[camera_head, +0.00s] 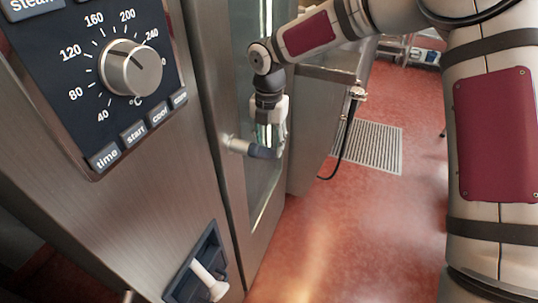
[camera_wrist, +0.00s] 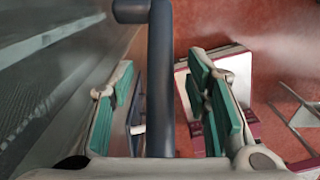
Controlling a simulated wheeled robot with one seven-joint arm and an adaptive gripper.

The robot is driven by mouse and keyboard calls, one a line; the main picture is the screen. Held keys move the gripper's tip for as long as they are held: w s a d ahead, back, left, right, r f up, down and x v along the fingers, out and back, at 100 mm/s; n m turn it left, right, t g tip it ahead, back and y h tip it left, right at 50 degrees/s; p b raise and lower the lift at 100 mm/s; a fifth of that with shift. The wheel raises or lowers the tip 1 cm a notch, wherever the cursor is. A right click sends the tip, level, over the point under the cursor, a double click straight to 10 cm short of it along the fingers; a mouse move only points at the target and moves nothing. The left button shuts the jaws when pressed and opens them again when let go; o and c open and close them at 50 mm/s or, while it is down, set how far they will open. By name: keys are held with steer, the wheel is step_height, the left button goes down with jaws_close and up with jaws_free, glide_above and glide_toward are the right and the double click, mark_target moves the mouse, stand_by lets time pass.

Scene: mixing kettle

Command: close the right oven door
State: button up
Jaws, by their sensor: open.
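The right oven door (camera_head: 262,190) is a steel frame around a tall glass pane, beside the control panel. I cannot tell how far it stands from its frame. Its dark handle (camera_head: 262,151) sticks out from the door on a pale mount. My gripper (camera_head: 272,135) is at the handle, pointing down, partly hidden by its own wrist. In the wrist view the handle bar (camera_wrist: 161,80) runs between the two green-padded fingers of my open gripper (camera_wrist: 163,88). Gaps show on both sides of the bar. The door's glass (camera_wrist: 50,70) is on the left there.
The control panel (camera_head: 110,70) with its round knob (camera_head: 131,68) is at the left. A white lever (camera_head: 209,281) sits in a dark recess below. A steel unit (camera_head: 312,130) with a hanging hose stands behind. The red floor (camera_head: 350,230) is clear, with a grate (camera_head: 370,147).

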mark_target(269, 155)
steer(key=shift+f, duration=2.55)
jaws_close()
